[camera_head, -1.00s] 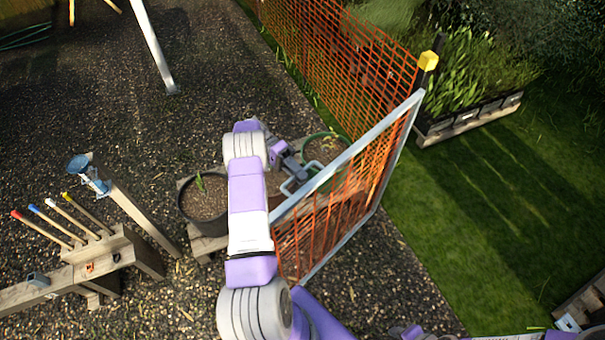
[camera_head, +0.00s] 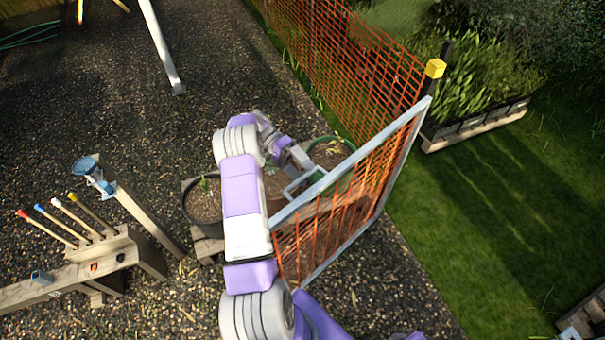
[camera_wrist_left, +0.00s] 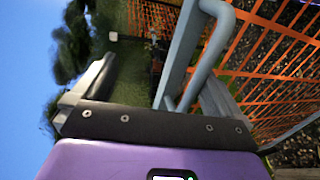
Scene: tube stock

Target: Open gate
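The gate (camera_head: 365,150) is a grey tube frame with orange mesh, standing at an angle from the black post with a yellow cap (camera_head: 435,68). A grey loop handle (camera_head: 292,187) sticks out near the gate's free end. My left gripper (camera_head: 303,163) is at this handle in the head view. In the left wrist view the gripper's fingers are wide apart, and the handle (camera_wrist_left: 216,45) and gate frame (camera_wrist_left: 178,60) reach into the space between them, nearer the right finger. I cannot tell whether a finger touches the handle. My right gripper is out of view.
Orange mesh fence (camera_head: 340,60) runs back from the post. Planters (camera_head: 203,200) stand beside and behind my left arm. A wooden stand with coloured-tipped sticks (camera_head: 100,250) is at the left. Grass (camera_head: 480,220) lies open right of the gate; gravel lies open at upper left.

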